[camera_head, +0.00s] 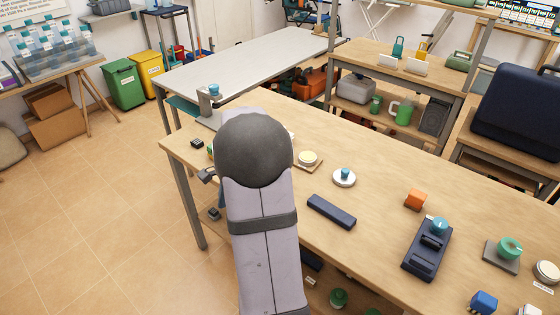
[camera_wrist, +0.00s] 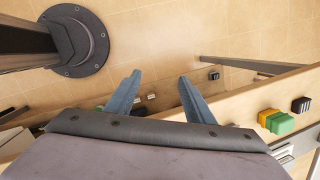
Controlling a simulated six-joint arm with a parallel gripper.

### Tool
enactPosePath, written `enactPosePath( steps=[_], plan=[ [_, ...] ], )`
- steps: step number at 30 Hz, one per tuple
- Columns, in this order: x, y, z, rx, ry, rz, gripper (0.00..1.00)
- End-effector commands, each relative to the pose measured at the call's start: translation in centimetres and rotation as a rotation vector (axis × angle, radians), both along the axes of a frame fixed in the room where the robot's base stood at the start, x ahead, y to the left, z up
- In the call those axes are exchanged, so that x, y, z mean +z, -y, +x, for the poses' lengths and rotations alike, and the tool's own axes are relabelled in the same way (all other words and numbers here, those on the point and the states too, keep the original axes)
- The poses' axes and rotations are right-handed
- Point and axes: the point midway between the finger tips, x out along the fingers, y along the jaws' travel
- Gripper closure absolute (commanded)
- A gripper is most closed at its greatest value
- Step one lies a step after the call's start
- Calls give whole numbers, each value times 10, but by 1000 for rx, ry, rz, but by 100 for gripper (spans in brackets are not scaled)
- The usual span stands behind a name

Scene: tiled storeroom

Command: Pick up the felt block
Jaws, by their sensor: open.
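I cannot tell for sure which thing is the felt block. A small dark block (camera_head: 197,143) lies near the table's left end in the head view. In the wrist view a dark, ridged block (camera_wrist: 301,105) lies at the right, beside a green block (camera_wrist: 281,123) and a yellow block (camera_wrist: 267,117). A long dark navy bar (camera_head: 331,212) lies mid-table. My gripper (camera_wrist: 159,76) is open and empty, its two blue-grey fingers apart, left of the coloured blocks in the wrist view. My arm mostly hides the gripper in the head view.
A grey table (camera_head: 250,65) and shelving stand behind. Tiled floor lies left.

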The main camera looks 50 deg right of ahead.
Motion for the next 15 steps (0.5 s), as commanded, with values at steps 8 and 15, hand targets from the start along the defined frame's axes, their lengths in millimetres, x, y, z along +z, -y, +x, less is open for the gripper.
enactPosePath(
  steps=[8, 15],
  plan=[
    [64, 124, -20, -670, 37, 145, 52],
    [65, 188, -55, -1024, 69, 226, 52]
  ],
)
